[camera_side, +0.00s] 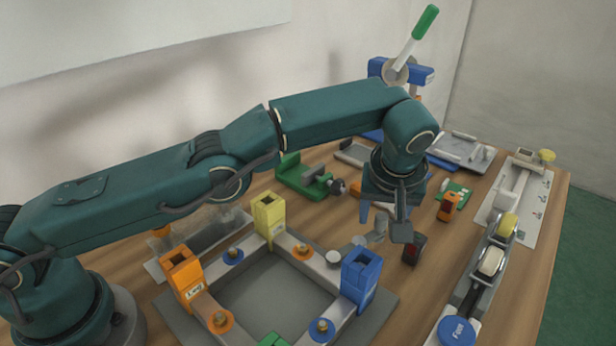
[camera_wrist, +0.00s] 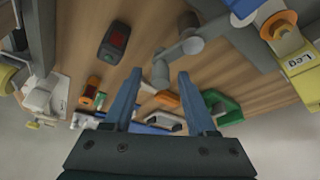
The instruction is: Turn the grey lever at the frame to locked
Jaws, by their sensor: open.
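The grey square frame (camera_side: 316,272) lies on the table with coloured corner posts. The grey lever (camera_side: 358,242) sits at its right-hand corner, partly hidden by my gripper in the side view. In the wrist view the lever (camera_wrist: 178,50) shows as a grey arm ending in an upright round knob. My gripper (camera_side: 378,218) points down just above the lever's end. In the wrist view my gripper (camera_wrist: 159,74) is open and empty, and the knob appears between and beyond the fingertips. Whether the fingers reach down to knob height I cannot tell.
A dark box with a red top (camera_side: 413,248) stands close to the right of my gripper. The blue post (camera_side: 358,277) rises in front. A rail with rollers (camera_side: 487,268) is at the right.

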